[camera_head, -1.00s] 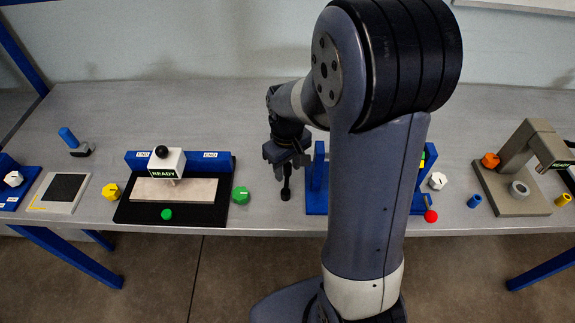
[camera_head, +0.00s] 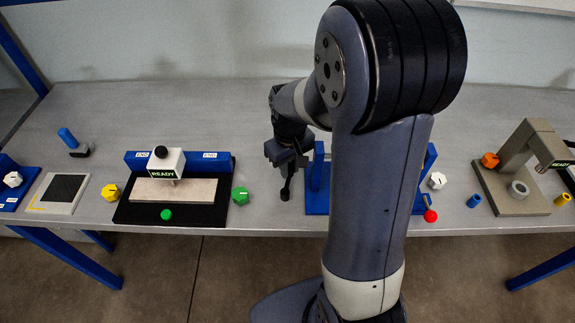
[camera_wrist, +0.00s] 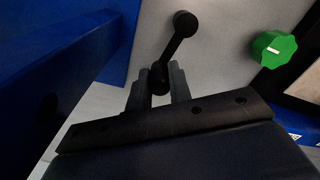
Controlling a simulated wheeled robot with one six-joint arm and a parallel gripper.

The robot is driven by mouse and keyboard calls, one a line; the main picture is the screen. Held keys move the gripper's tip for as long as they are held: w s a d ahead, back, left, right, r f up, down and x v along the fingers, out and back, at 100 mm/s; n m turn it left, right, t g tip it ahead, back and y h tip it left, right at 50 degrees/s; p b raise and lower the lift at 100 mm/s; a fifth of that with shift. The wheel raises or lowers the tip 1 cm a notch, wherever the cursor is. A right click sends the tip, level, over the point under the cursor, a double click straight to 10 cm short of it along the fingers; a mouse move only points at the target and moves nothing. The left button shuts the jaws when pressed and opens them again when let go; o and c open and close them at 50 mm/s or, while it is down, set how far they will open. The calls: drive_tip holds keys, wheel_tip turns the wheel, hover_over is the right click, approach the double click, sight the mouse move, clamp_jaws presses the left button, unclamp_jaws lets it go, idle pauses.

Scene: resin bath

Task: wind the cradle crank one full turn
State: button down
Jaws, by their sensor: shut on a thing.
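My gripper (camera_head: 287,166) points down at the left side of the blue cradle stand (camera_head: 316,200), which my arm largely hides. The black crank (camera_head: 285,193) shows just below the jaws. In the wrist view, the crank arm (camera_wrist: 173,50) runs from a rounded end at the top down to its other end between the two fingers. My gripper (camera_wrist: 158,88) is shut on that lower end. A blue wall of the stand (camera_wrist: 60,62) fills the left of the wrist view.
A green knob (camera_head: 240,195) and a black-based press with a READY sign (camera_head: 168,170) stand to the left. A white knob (camera_head: 437,180) and a red button (camera_head: 430,216) are right of my arm. The table behind the gripper is clear.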

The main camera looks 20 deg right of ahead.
sight(290, 166)
drive_tip(key=shift+s+f, duration=0.15)
drive_tip(key=shift+s, duration=0.05)
drive_tip(key=c, duration=1.3)
unclamp_jaws()
drive_tip(key=shift+w, duration=0.1)
drive_tip(key=shift+r, duration=0.4)
wheel_tip(290, 166, up, 10)
drive_tip(key=shift+r, duration=0.1)
